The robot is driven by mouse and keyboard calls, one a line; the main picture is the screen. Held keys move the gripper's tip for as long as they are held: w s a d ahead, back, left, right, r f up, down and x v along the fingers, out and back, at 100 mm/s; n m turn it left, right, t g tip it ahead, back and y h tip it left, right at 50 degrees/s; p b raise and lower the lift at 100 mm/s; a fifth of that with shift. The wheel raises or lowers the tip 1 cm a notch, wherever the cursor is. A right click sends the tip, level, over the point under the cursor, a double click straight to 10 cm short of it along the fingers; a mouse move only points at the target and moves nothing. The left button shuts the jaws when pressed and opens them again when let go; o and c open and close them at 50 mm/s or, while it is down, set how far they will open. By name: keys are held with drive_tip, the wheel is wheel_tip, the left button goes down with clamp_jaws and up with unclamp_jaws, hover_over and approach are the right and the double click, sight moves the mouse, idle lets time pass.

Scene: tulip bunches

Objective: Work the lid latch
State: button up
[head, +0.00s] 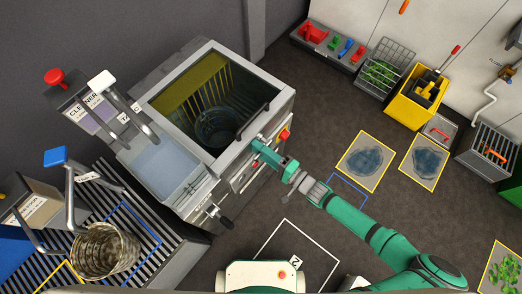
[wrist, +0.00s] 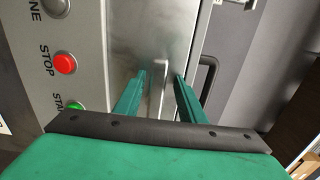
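The grey washing machine (head: 185,82) stands at the left in the head view, with a framed lid on top carrying a black handle (head: 254,121). A dark basket (head: 216,127) shows inside under the yellowish window. My gripper (head: 258,142) is at the machine's front, just below the lid's edge. In the wrist view my gripper's two green fingers (wrist: 160,82) stand apart, pointing at a shiny metal panel (wrist: 150,40). A thin bright upright piece (wrist: 164,75), perhaps the latch, shows between the fingertips; I cannot tell whether they touch it. In the head view the gripper hides the latch area.
In the wrist view a red stop button (wrist: 65,63) and a green start button (wrist: 75,107) sit left of the fingers. A wire basket (head: 104,252) stands on the slatted bench at left. A yellow bin (head: 414,100) stands at the back right. The floor between is mostly clear.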

drive_tip(key=shift+s+d+f, duration=0.1)
drive_tip(key=shift+s+d, duration=0.05)
drive_tip(key=shift+d, duration=0.1)
drive_tip(key=shift+s+d, duration=0.15)
drive_tip(key=shift+d, duration=0.1)
drive_tip(key=v, duration=1)
drive_tip(key=shift+s+a, duration=0.1)
